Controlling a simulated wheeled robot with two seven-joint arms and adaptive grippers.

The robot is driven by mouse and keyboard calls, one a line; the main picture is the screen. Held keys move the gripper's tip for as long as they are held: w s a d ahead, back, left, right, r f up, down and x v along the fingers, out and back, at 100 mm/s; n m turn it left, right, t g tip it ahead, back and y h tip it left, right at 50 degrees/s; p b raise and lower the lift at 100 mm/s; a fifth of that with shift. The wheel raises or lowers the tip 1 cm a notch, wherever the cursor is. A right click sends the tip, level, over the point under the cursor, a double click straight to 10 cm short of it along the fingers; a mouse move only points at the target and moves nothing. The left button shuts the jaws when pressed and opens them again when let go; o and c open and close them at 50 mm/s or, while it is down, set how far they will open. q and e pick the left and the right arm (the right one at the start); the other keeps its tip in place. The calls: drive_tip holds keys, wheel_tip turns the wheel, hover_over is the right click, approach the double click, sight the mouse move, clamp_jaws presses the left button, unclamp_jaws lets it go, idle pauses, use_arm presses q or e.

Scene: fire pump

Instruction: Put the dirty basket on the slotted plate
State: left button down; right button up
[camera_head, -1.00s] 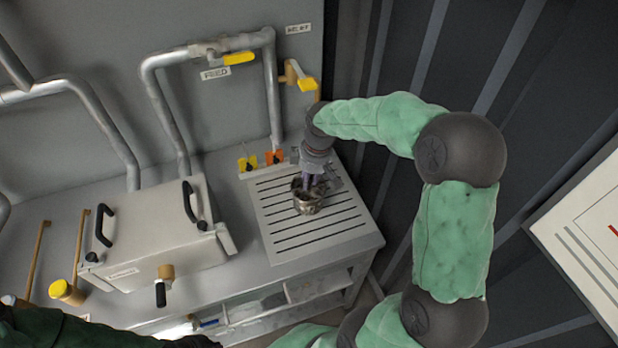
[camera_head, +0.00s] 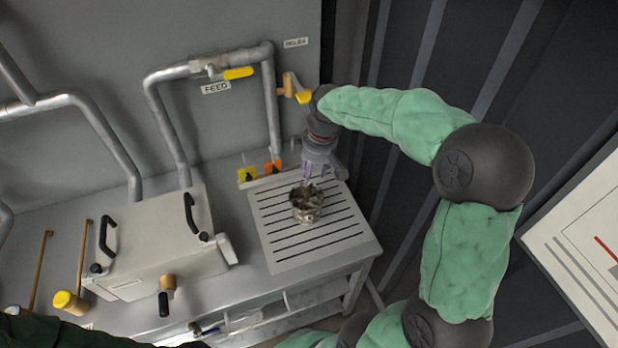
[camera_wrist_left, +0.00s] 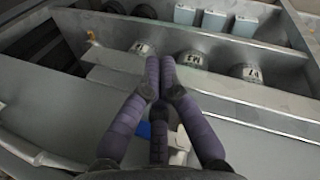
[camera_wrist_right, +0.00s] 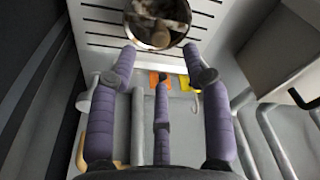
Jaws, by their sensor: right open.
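The dirty basket (camera_head: 306,207), a small round metal basket with brownish debris inside, stands upright on the slotted plate (camera_head: 277,240) at the right end of the bench. In the right wrist view the basket (camera_wrist_right: 158,30) is just beyond my fingertips, on the slotted plate (camera_wrist_right: 95,28). My right gripper (camera_head: 311,180) is open and empty, behind and slightly above the basket, with clear space between its spread fingers (camera_wrist_right: 160,52). My left gripper (camera_wrist_left: 160,62) shows in the left wrist view with its fingertips close together, over the lower shelf, with nothing seen between them.
A lidded grey box (camera_head: 155,250) with black handles stands left of the plate. Yellow and orange tags (camera_head: 260,172) sit behind it, below the feed pipe (camera_head: 270,110). A yellow-handled valve (camera_head: 300,95) is near my right wrist. The front of the plate is free.

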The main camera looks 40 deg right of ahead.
drive_tip(key=shift+s+d+r+p, duration=0.1)
drive_tip(key=shift+s+r+p, duration=0.1)
drive_tip(key=shift+r, duration=0.7)
drive_tip(key=shift+s+d+r+p, duration=0.1)
drive_tip(key=shift+r+p, duration=0.05)
drive_tip(key=shift+r, duration=0.7)
drive_tip(key=shift+w, duration=0.1)
